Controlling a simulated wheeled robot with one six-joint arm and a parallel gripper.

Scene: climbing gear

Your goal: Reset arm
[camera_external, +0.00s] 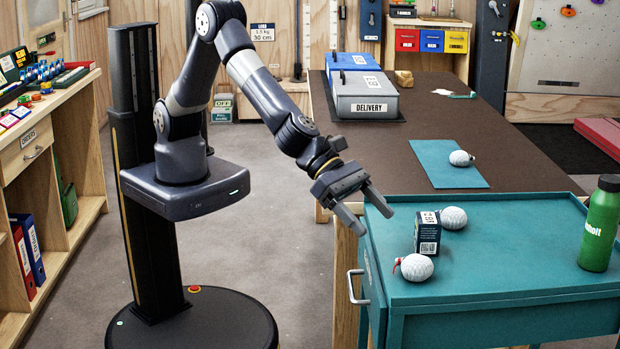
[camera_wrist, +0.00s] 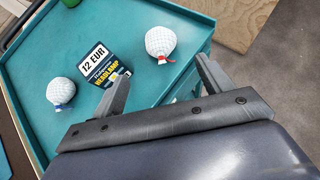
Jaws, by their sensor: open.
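My gripper (camera_external: 365,215) is open and empty, held above the left edge of the teal cart; its two fingers (camera_wrist: 162,85) also show in the wrist view. On the cart top (camera_external: 510,240) stands a small dark box (camera_external: 428,233), which reads "12 EUR" and "headlamp" in the wrist view (camera_wrist: 98,66). A white dimpled ball-like bag with a red tie (camera_external: 415,267) lies in front of the box. A second white bag (camera_external: 454,217) lies behind it. My gripper touches none of them.
A green bottle (camera_external: 601,224) stands at the cart's right. Behind is a brown table (camera_external: 480,125) with a blue mat (camera_external: 445,165), another white bag (camera_external: 461,158) and a grey delivery box (camera_external: 367,98). A shelf unit (camera_external: 75,115) stands at the left; grey floor (camera_external: 285,240) is clear between.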

